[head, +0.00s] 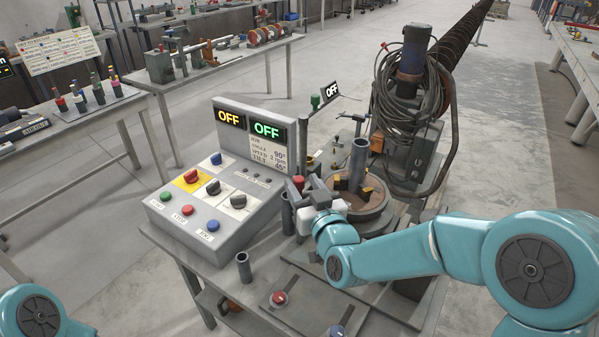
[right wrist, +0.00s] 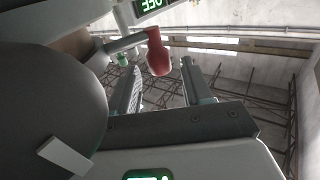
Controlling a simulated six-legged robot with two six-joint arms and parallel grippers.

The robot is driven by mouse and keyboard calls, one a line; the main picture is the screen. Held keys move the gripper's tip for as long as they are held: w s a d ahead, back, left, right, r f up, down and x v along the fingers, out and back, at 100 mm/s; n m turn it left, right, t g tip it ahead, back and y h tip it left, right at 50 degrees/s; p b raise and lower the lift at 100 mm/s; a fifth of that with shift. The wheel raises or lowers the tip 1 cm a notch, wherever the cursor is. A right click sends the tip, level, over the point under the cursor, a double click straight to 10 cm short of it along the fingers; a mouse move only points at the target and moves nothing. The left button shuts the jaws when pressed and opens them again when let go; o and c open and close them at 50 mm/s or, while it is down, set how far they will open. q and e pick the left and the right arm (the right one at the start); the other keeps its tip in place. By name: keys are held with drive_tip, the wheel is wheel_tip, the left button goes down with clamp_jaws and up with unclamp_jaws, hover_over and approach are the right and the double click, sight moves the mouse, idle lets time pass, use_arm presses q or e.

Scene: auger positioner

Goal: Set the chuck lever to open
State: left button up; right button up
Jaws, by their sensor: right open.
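The chuck positioner's round table (head: 372,212) stands right of the console, with a grey tube (head: 357,165) upright in its middle. A lever with a red knob (head: 299,182) shows at its left side. In the right wrist view the red knob (right wrist: 158,52) sits on a grey rod, in line with the gap between my fingers. My right gripper (head: 302,193) is open beside this lever. Its two fingers show apart in the wrist view (right wrist: 162,82). I cannot tell whether they touch the knob. My left gripper is out of view.
A grey console (head: 215,187) with buttons, knobs and OFF displays stands left of the gripper. A loose grey tube (head: 243,267) and a red-knobbed lever plate (head: 279,298) are at the bench front. A cable-wrapped auger drive (head: 409,95) rises behind the table.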

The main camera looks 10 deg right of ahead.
drive_tip(key=w, duration=0.2)
drive_tip(key=shift+w+a+f, duration=0.1)
drive_tip(key=shift+w+a, duration=0.15)
drive_tip(key=shift+w, duration=0.15)
